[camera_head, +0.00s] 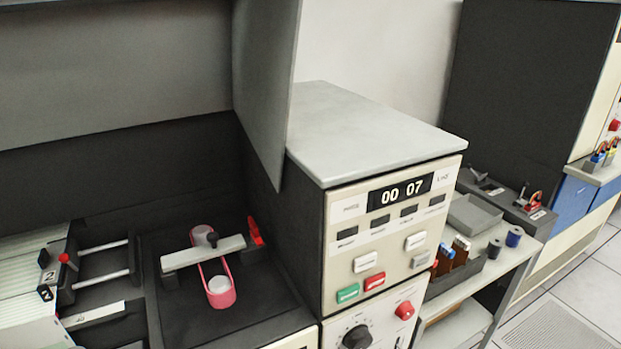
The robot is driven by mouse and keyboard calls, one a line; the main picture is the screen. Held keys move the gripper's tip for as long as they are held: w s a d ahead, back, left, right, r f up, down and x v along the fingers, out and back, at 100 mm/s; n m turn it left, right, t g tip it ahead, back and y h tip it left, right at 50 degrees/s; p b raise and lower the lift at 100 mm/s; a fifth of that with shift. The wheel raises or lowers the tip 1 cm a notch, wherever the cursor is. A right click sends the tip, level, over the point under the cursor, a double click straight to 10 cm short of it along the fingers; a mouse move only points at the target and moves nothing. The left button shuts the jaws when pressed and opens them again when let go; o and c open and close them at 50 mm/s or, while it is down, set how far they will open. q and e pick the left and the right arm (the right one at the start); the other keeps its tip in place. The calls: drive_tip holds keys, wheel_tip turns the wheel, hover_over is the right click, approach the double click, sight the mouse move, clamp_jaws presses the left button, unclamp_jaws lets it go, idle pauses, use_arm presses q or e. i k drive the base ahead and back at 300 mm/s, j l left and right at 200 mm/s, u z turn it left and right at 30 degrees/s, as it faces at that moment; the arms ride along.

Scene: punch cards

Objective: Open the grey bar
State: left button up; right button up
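The grey bar (182,258) is a light grey strip lying across a dark recessed bay at the lower left. A black knob (212,239) stands on it near its middle. The bar crosses above a pink belt (222,297) that loops around two pale rollers, one behind the bar and one in front. A red latch-like piece (255,231) stands at the bar's right end; I cannot tell whether it touches the bar. Neither of my grippers shows in the head view.
A grey raised panel (268,85) hangs over the bay's right side. A control box (378,135) reading "00 07" stands right of the bay. A card stack (25,285) and two metal rods lie left. A shelf with trays and spools (514,236) is further right.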

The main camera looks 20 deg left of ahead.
sight(215, 247)
drive_tip(key=u, duration=1.3)
drive_tip(key=i+l, duration=0.1)
drive_tip(key=l, duration=0.25)
drive_tip(key=i+l, duration=0.15)
drive_tip(key=l, duration=0.2)
drive_tip(key=i+l+z, duration=0.1)
drive_tip(key=l, duration=0.2)
drive_tip(key=i+l, duration=0.1)
drive_tip(key=l, duration=0.25)
drive_tip(key=k+l+u, duration=0.6)
drive_tip(key=i+j+z, duration=0.5)
drive_tip(key=i+z, duration=0.15)
